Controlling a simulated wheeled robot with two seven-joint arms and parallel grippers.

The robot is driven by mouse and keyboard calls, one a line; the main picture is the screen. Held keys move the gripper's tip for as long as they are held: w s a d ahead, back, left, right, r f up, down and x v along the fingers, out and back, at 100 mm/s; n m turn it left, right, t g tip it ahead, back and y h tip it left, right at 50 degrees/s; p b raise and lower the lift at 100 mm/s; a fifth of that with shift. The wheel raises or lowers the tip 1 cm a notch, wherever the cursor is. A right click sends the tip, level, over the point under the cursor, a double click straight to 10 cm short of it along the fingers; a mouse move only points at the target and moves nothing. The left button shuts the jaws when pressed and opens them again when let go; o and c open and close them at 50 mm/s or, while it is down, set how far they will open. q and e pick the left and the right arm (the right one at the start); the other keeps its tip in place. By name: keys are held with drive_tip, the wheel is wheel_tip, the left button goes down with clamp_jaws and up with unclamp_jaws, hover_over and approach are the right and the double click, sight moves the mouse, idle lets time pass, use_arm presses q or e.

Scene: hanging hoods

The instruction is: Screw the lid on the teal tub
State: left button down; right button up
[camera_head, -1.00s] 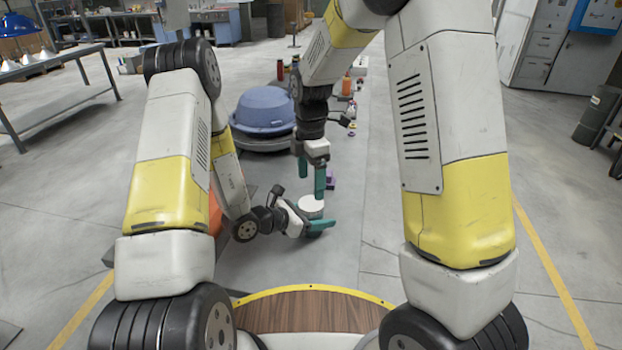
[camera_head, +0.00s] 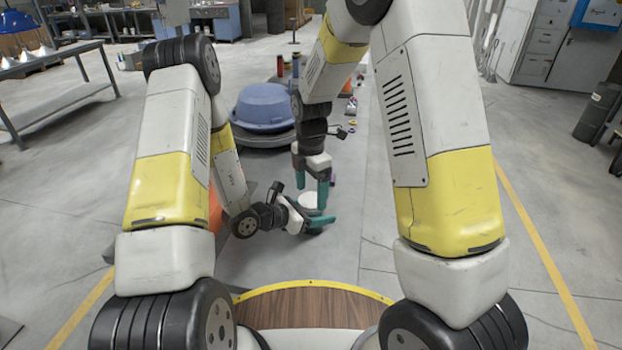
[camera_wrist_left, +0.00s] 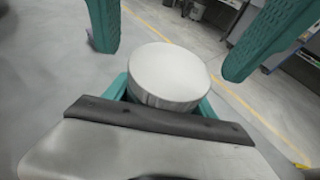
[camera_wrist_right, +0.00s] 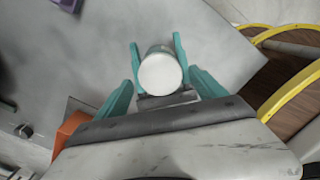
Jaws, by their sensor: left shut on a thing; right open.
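A white round lid (camera_head: 307,199) sits level at the left gripper; in the left wrist view the lid (camera_wrist_left: 168,70) shows its top and ridged side. In the right wrist view the lid (camera_wrist_right: 160,73) is seen from above.
A blue tub-like hood (camera_head: 263,107) stands on a dark round base behind the grippers. Several small bottles and items stand along the floor farther back. A grey table (camera_head: 55,95) is at the far left.

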drive_tip(key=shift+f, duration=0.85)
drive_tip(key=shift+c, duration=0.2)
drive_tip(key=c, duration=1.4)
drive_tip(key=m, duration=0.6)
drive_tip(key=shift+m, duration=0.3)
drive_tip(key=o, duration=1.5)
drive_tip(key=shift+r, duration=2.3)
